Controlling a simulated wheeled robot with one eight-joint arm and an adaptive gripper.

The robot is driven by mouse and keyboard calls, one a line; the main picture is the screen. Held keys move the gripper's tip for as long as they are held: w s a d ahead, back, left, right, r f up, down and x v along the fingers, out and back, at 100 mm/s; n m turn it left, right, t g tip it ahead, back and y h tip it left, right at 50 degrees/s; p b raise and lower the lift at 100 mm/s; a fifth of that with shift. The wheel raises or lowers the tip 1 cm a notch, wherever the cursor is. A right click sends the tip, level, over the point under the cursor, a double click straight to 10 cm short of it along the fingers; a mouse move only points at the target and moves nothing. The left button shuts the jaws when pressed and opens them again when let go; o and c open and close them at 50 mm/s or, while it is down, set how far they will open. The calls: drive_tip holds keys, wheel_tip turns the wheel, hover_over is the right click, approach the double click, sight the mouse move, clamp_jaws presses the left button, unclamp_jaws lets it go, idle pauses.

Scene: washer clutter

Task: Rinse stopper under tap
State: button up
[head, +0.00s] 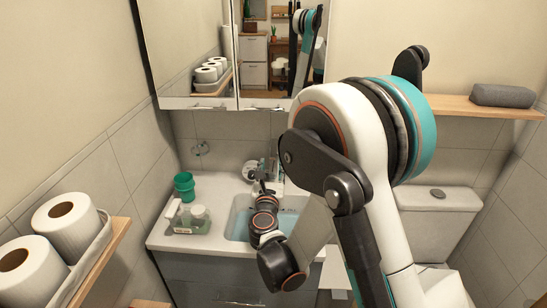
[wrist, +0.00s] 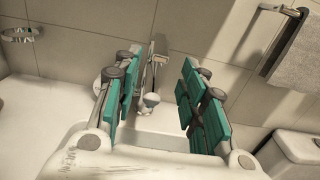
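The tap (head: 272,166) stands at the back of the sink, partly hidden by my arm. In the wrist view the tap (wrist: 150,100) shows in the gap between my fingers, beyond them. My gripper (wrist: 160,88) is open, its two teal-padded fingers apart, with nothing visible between them. In the head view my gripper is over the back of the basin near the tap, mostly hidden behind my wrist. The basin (head: 238,222) looks pale blue inside, and my arm covers much of it. I cannot make out a stopper in either view.
A green cup (head: 184,185) and a small tray (head: 190,228) with bottles stand on the counter left of the basin. A mirror cabinet (head: 185,50) hangs above. The toilet (head: 438,200) is on the right. A shelf with paper rolls (head: 68,220) juts out at lower left.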

sight(272, 159)
drive_tip(key=w+b, duration=0.1)
drive_tip(key=w, duration=0.6)
drive_tip(key=shift+w+d, duration=0.1)
drive_tip(key=shift+w, duration=0.25)
clamp_jaws()
